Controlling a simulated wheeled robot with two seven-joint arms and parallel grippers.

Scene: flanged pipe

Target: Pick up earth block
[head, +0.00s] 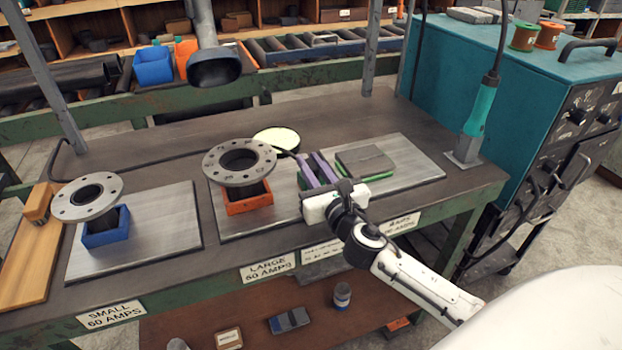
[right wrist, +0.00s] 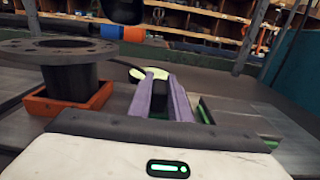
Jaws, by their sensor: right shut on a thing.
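A pale yellow-green piece with a dark cable also shows at the fingertips in the right wrist view (right wrist: 150,73). My right gripper (head: 301,157), with purple fingers, reaches over the bench from the right. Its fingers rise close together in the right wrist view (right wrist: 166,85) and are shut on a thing. The fingers hide much of the contact. My left gripper is not in view.
A flanged pipe (head: 240,162) stands in an orange holder (head: 248,204) left of my right gripper. Another flanged pipe (head: 88,196) stands in a blue holder (head: 106,236). A grey plate (head: 365,160) rests in a green holder at right. A dark hood (head: 215,67) hangs above the back edge.

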